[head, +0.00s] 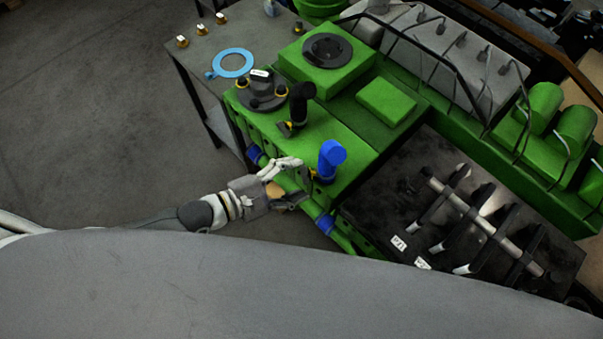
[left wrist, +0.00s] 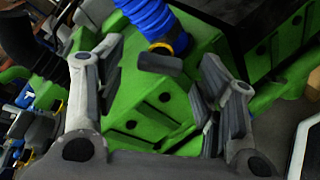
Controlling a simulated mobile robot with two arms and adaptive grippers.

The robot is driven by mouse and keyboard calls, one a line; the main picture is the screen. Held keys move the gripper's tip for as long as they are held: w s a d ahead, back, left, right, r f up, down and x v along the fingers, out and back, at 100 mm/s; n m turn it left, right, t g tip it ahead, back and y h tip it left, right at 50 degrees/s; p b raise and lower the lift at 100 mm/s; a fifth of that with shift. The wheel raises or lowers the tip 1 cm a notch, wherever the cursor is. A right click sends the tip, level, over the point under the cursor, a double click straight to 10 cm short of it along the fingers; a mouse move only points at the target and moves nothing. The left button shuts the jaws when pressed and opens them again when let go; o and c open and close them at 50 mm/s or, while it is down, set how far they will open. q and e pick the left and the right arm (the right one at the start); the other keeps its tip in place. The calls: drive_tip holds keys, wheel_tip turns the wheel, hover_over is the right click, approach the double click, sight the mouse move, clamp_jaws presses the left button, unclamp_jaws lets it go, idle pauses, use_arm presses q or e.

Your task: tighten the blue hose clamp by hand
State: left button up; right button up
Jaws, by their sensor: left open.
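A blue elbow hose (head: 331,155) stands on the green engine block, with a yellow and dark fitting at its foot. In the left wrist view the hose (left wrist: 146,15) is ribbed. At its lower end are a blue band (left wrist: 181,44), which looks like the clamp, a yellow ring and a dark grey tab (left wrist: 160,64). My left gripper (head: 301,181) is open just left of the hose's foot. In the left wrist view its fingers (left wrist: 160,70) stand either side of the tab, with nothing visibly gripped. My right gripper is not in view.
The green block (head: 341,188) lies under and around the hose. A black hose (head: 300,103) stands behind it. A black panel with rods (head: 440,180) is at the right. A light blue ring (head: 232,62) lies on the grey table (head: 195,65). Open floor is at the left.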

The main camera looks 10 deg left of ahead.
use_arm(q)
drive_tip(key=v, duration=0.9)
drive_tip(key=shift+a, duration=0.1)
